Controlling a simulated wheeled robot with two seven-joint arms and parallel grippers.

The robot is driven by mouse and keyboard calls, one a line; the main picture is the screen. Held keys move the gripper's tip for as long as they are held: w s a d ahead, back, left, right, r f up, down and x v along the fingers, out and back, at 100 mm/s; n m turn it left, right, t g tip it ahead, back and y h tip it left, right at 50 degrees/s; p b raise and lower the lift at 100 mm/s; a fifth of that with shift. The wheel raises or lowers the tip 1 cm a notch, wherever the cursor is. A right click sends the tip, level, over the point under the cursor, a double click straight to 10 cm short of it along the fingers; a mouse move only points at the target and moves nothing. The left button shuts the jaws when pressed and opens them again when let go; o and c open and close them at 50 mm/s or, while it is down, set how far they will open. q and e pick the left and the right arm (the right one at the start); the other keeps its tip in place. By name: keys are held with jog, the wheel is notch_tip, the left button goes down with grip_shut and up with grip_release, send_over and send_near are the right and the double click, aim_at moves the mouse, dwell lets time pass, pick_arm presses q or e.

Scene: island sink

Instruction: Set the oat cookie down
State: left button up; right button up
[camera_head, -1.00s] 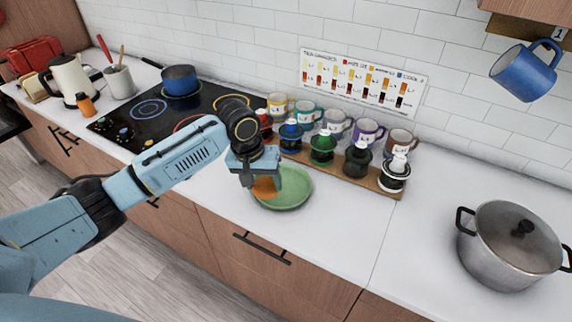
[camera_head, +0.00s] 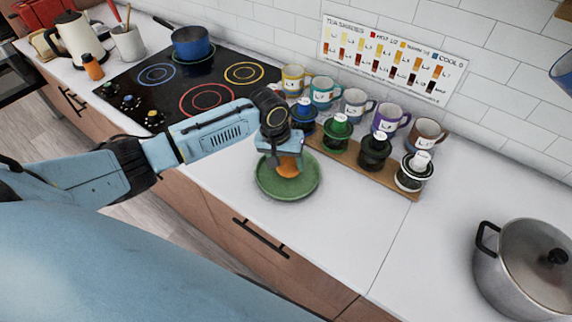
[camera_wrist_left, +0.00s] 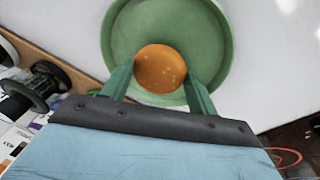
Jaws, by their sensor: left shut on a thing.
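The oat cookie (camera_head: 288,166) is a round orange-brown disc. My left gripper (camera_head: 286,160) is shut on it, above the green plate (camera_head: 268,183) on the white counter. In the left wrist view the cookie (camera_wrist_left: 160,68) sits between the two green-tinted fingers of the gripper (camera_wrist_left: 159,82), with the plate (camera_wrist_left: 125,40) behind it. I cannot tell whether the cookie touches the plate. My right gripper is out of view.
Several labelled mugs (camera_head: 355,104) and stoppered pots (camera_head: 373,151) on a wooden board (camera_head: 338,153) stand just behind the plate. The stove (camera_head: 184,92) with a blue pot (camera_head: 190,44) is at left. A steel pot (camera_head: 527,270) stands at right. The counter front is clear.

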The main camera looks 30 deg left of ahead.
aim_at(277, 168)
pick_arm(q)
notch_tip(277, 168, down, 2)
jog(key=shift+f, duration=0.15)
jog(key=o, duration=0.8)
notch_tip(277, 168, up, 12)
jog(key=s+a, duration=0.1)
jog(key=shift+s+a+p, duration=0.3)
jog(key=shift+a+p, duration=0.05)
jog(key=shift+a, duration=0.05)
